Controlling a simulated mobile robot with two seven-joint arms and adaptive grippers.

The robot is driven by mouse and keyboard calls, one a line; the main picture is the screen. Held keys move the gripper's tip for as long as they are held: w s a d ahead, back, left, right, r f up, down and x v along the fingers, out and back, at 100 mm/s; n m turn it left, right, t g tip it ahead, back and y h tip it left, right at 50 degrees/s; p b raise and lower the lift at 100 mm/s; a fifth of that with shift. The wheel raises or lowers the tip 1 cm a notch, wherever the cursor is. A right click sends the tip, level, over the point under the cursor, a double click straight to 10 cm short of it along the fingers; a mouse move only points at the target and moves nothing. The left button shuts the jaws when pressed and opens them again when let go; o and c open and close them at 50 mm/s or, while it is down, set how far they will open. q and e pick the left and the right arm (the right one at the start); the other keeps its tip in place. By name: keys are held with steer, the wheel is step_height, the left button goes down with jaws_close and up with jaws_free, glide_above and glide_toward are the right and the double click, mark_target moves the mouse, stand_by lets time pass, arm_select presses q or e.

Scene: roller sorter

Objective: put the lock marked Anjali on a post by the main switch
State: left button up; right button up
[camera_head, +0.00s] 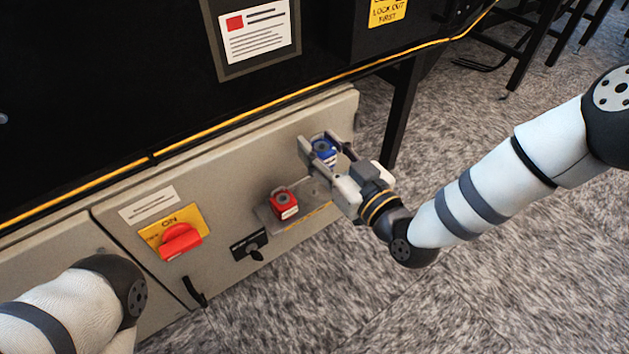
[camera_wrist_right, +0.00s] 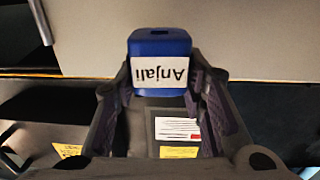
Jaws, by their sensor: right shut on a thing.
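The blue lock (camera_head: 325,151) is between the fingers of my right gripper (camera_head: 322,158), in front of the upper right part of the grey cabinet. In the right wrist view the blue lock (camera_wrist_right: 160,45) has a white label reading Anjali, upside down, with my right gripper's fingers (camera_wrist_right: 160,85) on either side. The main switch (camera_head: 180,241) is a red knob on a yellow plate, with ON above it, to the left of the gripper. I cannot make out any free post by the switch. Only part of my left arm shows at lower left; its gripper is not in view.
A red lock (camera_head: 284,204) with a white label sits on a small ledge (camera_head: 270,222) between the switch and my right gripper. A black machine with a yellow edge overhangs the cabinet (camera_head: 225,170). Carpet lies open in front.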

steer(key=shift+w+a+f+y+b, duration=0.2)
steer(key=shift+a+f, duration=0.1)
steer(key=shift+f, duration=0.35)
steer(key=shift+w+a+f+y+b, duration=0.15)
steer(key=shift+w+a+f, duration=0.1)
steer(key=shift+f, duration=0.35)
steer(key=shift+a+n, duration=0.15)
steer(key=shift+n, duration=0.15)
steer(key=shift+f+b, duration=1.75)
steer(key=shift+f, duration=0.35)
arm_select(q)
steer(key=shift+g, duration=0.5)
steer(key=f, duration=0.2)
steer(key=s+f, duration=0.1)
steer(key=f, duration=0.1)
steer(key=shift+s, duration=0.2)
arm_select(e)
steer(key=shift+r, duration=0.1)
steer(key=shift+f, duration=0.25)
arm_select(q)
steer(key=shift+d+f+b, duration=0.1)
steer(key=shift+f+b, duration=0.45)
steer(key=shift+b, duration=0.15)
arm_select(e)
steer(key=shift+f, duration=1.45)
steer(key=shift+f, duration=0.2)
